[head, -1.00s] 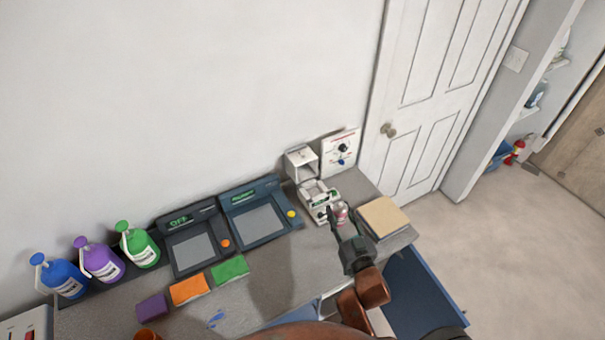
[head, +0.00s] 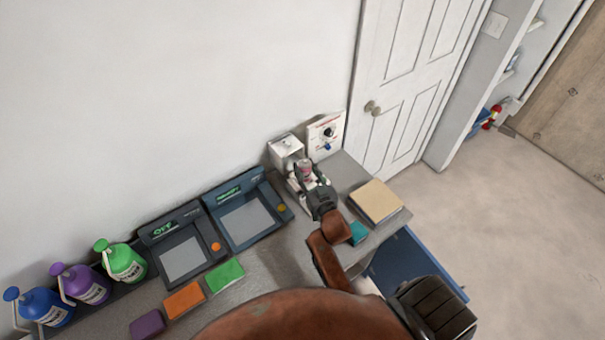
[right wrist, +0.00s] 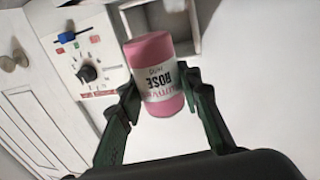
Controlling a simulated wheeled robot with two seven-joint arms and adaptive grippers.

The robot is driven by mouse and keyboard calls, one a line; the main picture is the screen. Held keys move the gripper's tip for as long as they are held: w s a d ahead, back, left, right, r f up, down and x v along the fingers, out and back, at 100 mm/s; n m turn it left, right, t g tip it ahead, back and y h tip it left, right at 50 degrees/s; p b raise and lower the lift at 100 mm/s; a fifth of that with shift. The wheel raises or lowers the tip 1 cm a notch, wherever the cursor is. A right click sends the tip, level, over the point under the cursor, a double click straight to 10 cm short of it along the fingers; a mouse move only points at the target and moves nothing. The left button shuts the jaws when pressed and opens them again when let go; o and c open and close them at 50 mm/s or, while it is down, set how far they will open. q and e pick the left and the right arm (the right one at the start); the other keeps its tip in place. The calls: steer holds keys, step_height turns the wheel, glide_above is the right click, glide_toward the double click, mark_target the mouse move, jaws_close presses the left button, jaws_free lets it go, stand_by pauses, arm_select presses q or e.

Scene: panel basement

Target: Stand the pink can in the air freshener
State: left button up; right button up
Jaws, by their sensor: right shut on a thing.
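The pink can (right wrist: 152,65) has a white label reading "ROSE", and in the right wrist view it sits between my right gripper's fingers (right wrist: 160,103). My right gripper (head: 310,186) is shut on the can, which also shows in the head view (head: 306,169). The air freshener (head: 286,147) is a white unit with a raised, open lid part at the back of the counter. Its lower part is partly hidden by the can and gripper. The can is held in front of it; I cannot tell whether they touch. My left gripper is not in view.
A white dial panel (head: 325,134) stands just right of the air freshener. A dark blue screen device (head: 246,218) is to its left. Bottles and coloured sponges are further left.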

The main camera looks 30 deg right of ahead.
mark_target(302, 168)
steer(key=w+f, duration=0.1)
steer(key=f, duration=0.1)
steer(key=w+f, duration=0.1)
steer(key=shift+w+d+f, duration=0.1)
steer(key=shift+w+d, duration=0.15)
steer(key=shift+w, duration=0.1)
steer(key=shift+f, duration=1.6)
steer(key=o, duration=1.2)
steer(key=shift+f+b, duration=0.15)
steer(key=shift+b, duration=0.15)
